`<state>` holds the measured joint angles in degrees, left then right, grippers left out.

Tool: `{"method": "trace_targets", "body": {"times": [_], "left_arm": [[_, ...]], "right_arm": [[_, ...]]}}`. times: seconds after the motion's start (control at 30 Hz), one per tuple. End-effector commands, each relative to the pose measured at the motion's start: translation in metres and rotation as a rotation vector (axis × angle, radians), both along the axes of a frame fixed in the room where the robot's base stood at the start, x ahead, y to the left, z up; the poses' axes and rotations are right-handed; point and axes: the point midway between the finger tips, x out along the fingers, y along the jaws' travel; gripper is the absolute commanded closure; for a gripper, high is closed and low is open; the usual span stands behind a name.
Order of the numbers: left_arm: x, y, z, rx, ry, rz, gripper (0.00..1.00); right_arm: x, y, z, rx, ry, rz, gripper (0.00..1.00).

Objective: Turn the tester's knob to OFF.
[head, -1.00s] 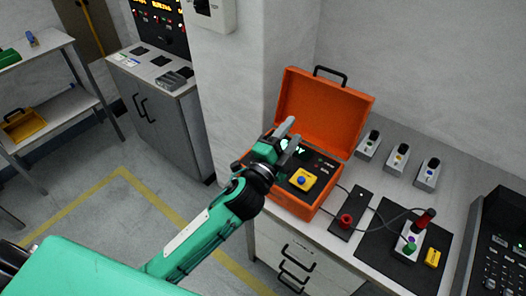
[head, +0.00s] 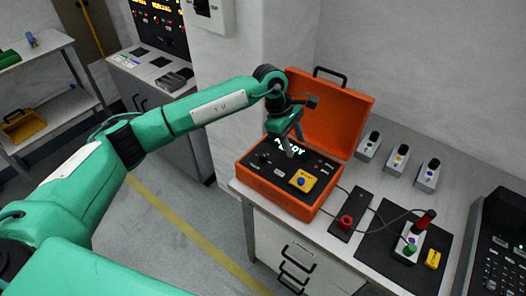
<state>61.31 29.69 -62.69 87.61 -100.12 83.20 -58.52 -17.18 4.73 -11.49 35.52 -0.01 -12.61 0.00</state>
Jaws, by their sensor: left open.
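The tester is an open orange case (head: 265,188) on the bench, its lid (head: 340,112) raised at the back. Its dark panel has a lit green display, partly hidden by my gripper. A small dark knob (head: 264,158) appears at the panel's left; its pointer setting is too small to read. A yellow block (head: 304,181) with a blue button sits at the panel's front right. My left gripper (head: 294,149) is open and points down over the back of the panel, right of the knob. I cannot tell whether its fingertips touch the panel. My right gripper is out of view.
Right of the case, a black strip with a red knob (head: 346,222) and a dark mat (head: 378,242) with a cabled device lie on the bench. Several small grey units (head: 368,146) stand behind. A black console (head: 498,245) is at far right.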

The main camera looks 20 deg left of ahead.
Motion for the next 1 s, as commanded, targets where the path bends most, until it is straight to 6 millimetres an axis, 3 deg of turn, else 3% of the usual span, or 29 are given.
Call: {"method": "trace_targets", "body": {"times": [0.03, 0.1, 0.2, 0.3, 0.47, 1.0], "left_arm": [[0.012, 0.025, 0.006, 0.101, -0.017, -0.008, 0.53], [0.022, 0.055, 0.013, 0.223, -0.027, -0.017, 0.53], [0.03, 0.084, 0.021, 0.337, -0.028, -0.022, 0.53], [0.033, 0.098, 0.025, 0.391, -0.024, -0.024, 0.53], [0.033, 0.1, 0.013, 0.402, -0.02, -0.025, 0.53], [0.033, 0.099, -0.091, 0.397, -0.02, -0.023, 0.53]], "right_arm": [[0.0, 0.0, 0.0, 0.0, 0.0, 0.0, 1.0], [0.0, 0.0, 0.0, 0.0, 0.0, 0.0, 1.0], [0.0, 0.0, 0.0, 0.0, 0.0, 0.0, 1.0], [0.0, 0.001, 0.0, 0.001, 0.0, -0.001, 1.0], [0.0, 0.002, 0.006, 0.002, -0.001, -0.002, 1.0], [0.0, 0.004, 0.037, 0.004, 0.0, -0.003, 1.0]]}}
